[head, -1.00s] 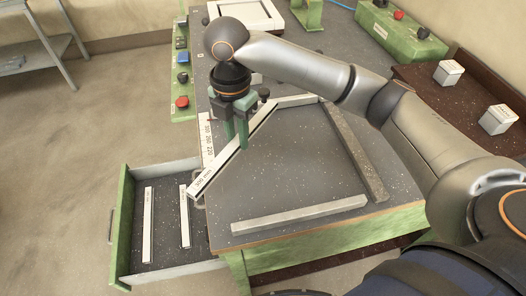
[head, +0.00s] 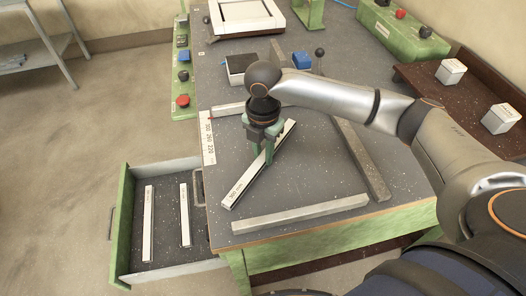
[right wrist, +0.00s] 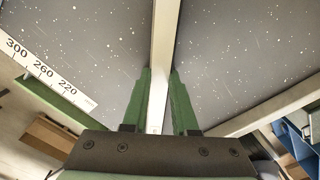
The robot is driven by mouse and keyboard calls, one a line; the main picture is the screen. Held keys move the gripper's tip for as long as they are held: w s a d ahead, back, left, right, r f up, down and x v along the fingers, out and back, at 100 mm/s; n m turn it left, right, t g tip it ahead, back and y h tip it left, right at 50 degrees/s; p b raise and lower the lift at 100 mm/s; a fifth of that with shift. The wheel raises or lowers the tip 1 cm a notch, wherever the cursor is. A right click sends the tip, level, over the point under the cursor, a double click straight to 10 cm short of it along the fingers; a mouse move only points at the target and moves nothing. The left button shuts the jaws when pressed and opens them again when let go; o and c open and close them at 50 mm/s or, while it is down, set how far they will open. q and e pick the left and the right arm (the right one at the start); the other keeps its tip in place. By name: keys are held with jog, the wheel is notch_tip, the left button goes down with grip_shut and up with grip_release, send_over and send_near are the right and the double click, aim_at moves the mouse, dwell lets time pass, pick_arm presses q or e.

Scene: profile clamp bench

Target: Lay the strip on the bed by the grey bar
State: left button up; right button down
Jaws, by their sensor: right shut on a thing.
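A white strip (head: 240,187) with a printed number near its near end lies slantwise over the dark speckled bed (head: 300,180). My right gripper (head: 263,155) is shut on it past its middle, toward the far end. The strip also shows between the fingers in the right wrist view (right wrist: 165,35). I cannot tell whether it touches the bed or hangs just above. The dark grey bar (head: 362,165) lies on the bed to the right, apart from the strip. My left gripper is not in view.
A pale bar (head: 300,214) lies along the bed's front, and another (head: 228,107) at the back, partly hidden by my arm. A numbered scale (head: 208,140) runs along the left edge. The open drawer (head: 120,215) holds two more strips (head: 148,225). A blue block (head: 302,61) stands behind.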

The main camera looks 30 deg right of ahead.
aim_at(263, 157)
jog(key=c, duration=0.7)
grip_release()
jog(key=shift+f, duration=0.1)
notch_tip(263, 157, up, 12)
jog(key=shift+p, duration=0.45)
